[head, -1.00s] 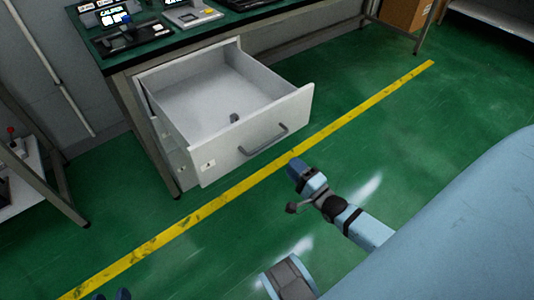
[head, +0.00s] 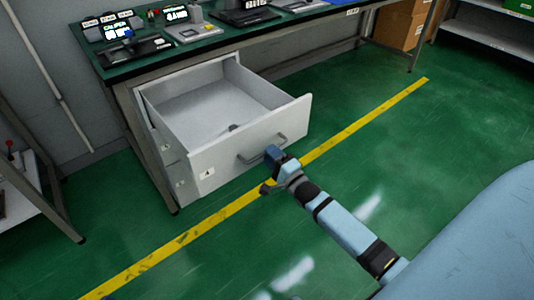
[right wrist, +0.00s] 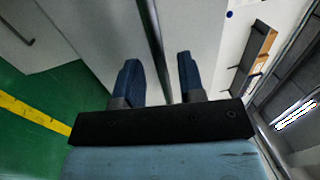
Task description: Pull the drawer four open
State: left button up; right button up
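Drawer four (head: 247,142) is a white drawer with a small "4" label on its front. It stands well pulled out from under the bench, with its hollow inside showing. Its grey handle (head: 250,158) is on the front. My right gripper (head: 272,152) is at the right end of this handle, in front of the drawer. In the right wrist view its two blue fingers (right wrist: 160,78) are apart, with a grey bar-like edge running between them. I cannot tell whether they touch the handle. My left gripper is not clearly in view.
The dark-green bench top (head: 165,52) above carries several instruments. Other drawer fronts (head: 182,183) sit below. A shelf unit (head: 30,185) stands at left and a cardboard box (head: 402,22) at the back right. The green floor around the yellow line (head: 350,132) is open.

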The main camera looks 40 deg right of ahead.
pick_arm(q)
jog(key=shift+d+r, duration=0.3)
jog(key=shift+r, duration=0.2)
pick_arm(e)
jog(key=shift+x, duration=1.25)
grip_shut()
jog(key=x, duration=0.3)
jog(key=f+b+x, duration=0.1)
jog(key=x, duration=0.2)
jog(key=f+x, duration=0.1)
jog(key=x, duration=0.2)
jog(key=shift+w+a, duration=0.1)
jog(key=shift+w, duration=0.15)
jog(key=x, duration=0.2)
jog(key=b+x, duration=0.1)
jog(key=shift+w+f, duration=0.2)
jog(key=shift+f, duration=0.05)
jog(key=shift+w, duration=0.1)
pick_arm(q)
jog(key=r+t+h, duration=0.1)
jog(key=r, duration=0.1)
jog(key=d+r+t+h, duration=0.1)
jog(key=shift+s+r, duration=0.1)
jog(key=shift+r, duration=0.3)
jog(key=shift+f, duration=0.1)
